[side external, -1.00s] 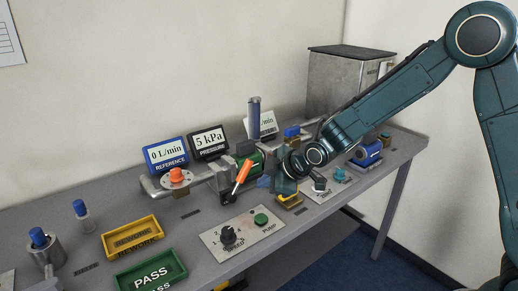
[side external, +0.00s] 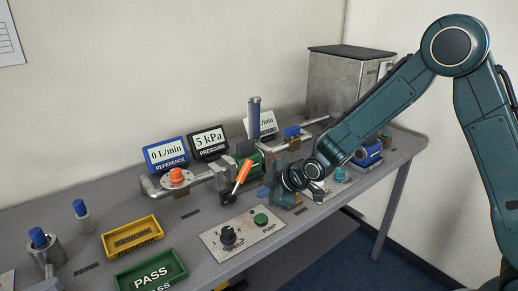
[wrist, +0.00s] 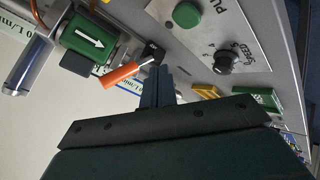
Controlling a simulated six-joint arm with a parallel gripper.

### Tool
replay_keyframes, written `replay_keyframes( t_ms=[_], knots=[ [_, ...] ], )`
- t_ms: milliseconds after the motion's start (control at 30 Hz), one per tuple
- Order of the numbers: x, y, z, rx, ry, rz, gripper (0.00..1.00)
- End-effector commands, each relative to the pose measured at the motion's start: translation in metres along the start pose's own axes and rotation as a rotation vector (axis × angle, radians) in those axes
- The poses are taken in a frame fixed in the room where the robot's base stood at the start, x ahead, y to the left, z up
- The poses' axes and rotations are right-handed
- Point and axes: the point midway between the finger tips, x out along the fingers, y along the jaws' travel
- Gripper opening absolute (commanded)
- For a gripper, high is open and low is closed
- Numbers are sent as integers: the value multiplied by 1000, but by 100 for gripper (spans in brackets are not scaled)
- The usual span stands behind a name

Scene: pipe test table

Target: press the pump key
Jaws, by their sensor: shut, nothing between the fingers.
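The pump key is a round green button (side external: 261,219) on a light panel (side external: 237,246) marked PUMP and SPEED, at the table's front. It also shows at the top of the wrist view (wrist: 187,14). My gripper (side external: 264,192) is behind the panel, above the table and apart from the key. In the wrist view its fingers (wrist: 157,84) are together and empty, with their tips close to the orange-handled lever's dark end in the picture. I cannot tell whether they touch it.
A black speed knob (side external: 228,237) stands left of the key. The orange-handled lever (side external: 242,176) rises from the pipework behind the panel. A yellow REWORK tray (side external: 132,238) and a green PASS tray (side external: 151,276) lie at the left. Displays read 0 L/min and 5 kPa.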

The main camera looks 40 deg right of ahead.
Motion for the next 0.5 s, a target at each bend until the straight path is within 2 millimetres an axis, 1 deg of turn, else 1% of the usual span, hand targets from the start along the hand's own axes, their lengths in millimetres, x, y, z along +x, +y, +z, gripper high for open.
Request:
replay_keyframes(
  t_ms=[33,300,500],
  knots=[
    [5,-4,4,0,-3,-3,0],
    [24,-18,18,0,-2,-2,0],
    [34,-25,25,0,-1,-1,0]
  ],
)
